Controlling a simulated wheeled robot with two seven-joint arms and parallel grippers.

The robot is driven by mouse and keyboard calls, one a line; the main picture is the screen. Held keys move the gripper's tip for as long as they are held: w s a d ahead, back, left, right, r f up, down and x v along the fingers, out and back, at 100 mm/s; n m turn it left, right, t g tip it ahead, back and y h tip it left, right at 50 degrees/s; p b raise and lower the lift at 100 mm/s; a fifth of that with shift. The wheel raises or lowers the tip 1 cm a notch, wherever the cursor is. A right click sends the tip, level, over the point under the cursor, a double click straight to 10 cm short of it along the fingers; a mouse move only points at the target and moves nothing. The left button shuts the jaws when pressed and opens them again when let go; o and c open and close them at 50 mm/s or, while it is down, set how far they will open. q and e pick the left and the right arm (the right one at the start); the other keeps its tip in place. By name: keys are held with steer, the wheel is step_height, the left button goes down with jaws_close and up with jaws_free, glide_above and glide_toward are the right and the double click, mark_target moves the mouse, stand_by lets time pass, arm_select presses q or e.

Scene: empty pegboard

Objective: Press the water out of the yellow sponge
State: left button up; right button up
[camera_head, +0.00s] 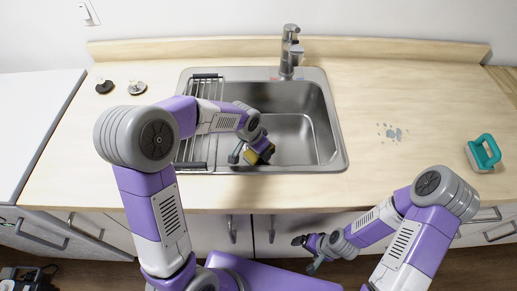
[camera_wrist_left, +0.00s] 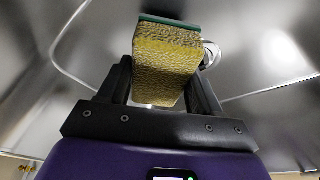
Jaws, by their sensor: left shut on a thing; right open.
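The yellow sponge (camera_wrist_left: 165,62) has a dark green layer along one side. It sits between the two fingers of my left gripper (camera_wrist_left: 160,85), which is shut on it. In the head view the sponge (camera_head: 265,147) shows small, inside the steel sink (camera_head: 327,158) near its front left part, partly hidden by my left gripper (camera_head: 248,154). Whether the sponge touches the sink floor cannot be told. My right gripper (camera_head: 307,252) is open and empty, low in front of the cabinet doors, away from the sink.
A faucet (camera_head: 290,52) stands behind the sink. A wire rack (camera_head: 196,150) covers the sink's left side. A teal-handled brush (camera_head: 484,153) and a wet patch (camera_head: 391,132) are on the right counter. Two small round items (camera_head: 104,87) lie at the back left.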

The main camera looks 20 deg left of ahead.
arm_select(q)
steer(key=shift+r, duration=0.1)
stand_by(0.3)
step_height(320, 180, up, 19)
steer(key=p, duration=1.5)
stand_by(1.0)
